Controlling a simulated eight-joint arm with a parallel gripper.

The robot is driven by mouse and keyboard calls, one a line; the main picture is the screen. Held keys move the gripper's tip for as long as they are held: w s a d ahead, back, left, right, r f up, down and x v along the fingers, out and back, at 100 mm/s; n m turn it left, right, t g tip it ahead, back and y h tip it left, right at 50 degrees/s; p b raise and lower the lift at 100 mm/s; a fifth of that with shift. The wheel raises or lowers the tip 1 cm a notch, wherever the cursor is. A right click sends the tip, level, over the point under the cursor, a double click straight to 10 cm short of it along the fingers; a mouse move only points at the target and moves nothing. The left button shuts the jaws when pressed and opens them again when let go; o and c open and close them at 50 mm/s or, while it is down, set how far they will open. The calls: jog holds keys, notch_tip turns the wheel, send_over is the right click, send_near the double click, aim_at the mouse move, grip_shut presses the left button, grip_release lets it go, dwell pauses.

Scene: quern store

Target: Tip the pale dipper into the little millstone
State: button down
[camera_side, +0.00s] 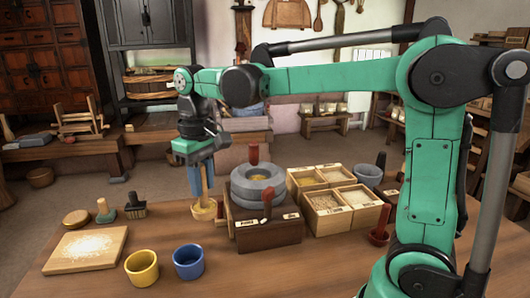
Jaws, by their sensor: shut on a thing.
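The pale dipper (204,210) has a round cup and an upright wooden handle. My gripper (201,180) points down and is shut on the handle, with the cup hanging below its fingers. The cup is near the tabletop; I cannot tell whether it touches. What is in the cup is hard to make out. The little millstone (257,189) is grey and round, just right of the dipper, on a dark wooden base. It has yellowish grain in its middle and a dark red upright handle. The dipper is beside the millstone, not over it.
Wooden boxes of grain (340,221) stand right of the millstone. A yellow cup (142,269), a blue cup (188,263) and a floured board (85,250) are at the front left. A brush (134,208) stands left of the dipper. The front middle tabletop is clear.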

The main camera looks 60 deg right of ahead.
jog(key=shift+d, duration=0.1)
jog(key=w+d+r+m, duration=0.2)
jog(key=d+r+m, duration=0.1)
jog(key=d+m, duration=1.15)
jog(key=s+d+f+t, duration=0.1)
jog(key=t, duration=0.1)
jog(key=s+d+f+n+t+y, duration=0.1)
jog(key=t, duration=0.1)
jog(key=s+d+f+n+t+y, duration=0.1)
jog(key=shift+d+t, duration=0.3)
jog(key=shift+t, duration=0.1)
jog(key=t, duration=0.1)
jog(key=s+f+t+y, duration=0.1)
jog(key=t, duration=0.1)
jog(key=s+t, duration=0.1)
jog(key=shift+d+f+n+t+y, duration=0.25)
jog(key=shift+d+f+t+y, duration=0.05)
jog(key=shift+d+f+y, duration=0.1)
jog(key=shift+w+a+r, duration=0.1)
dwell(0.4)
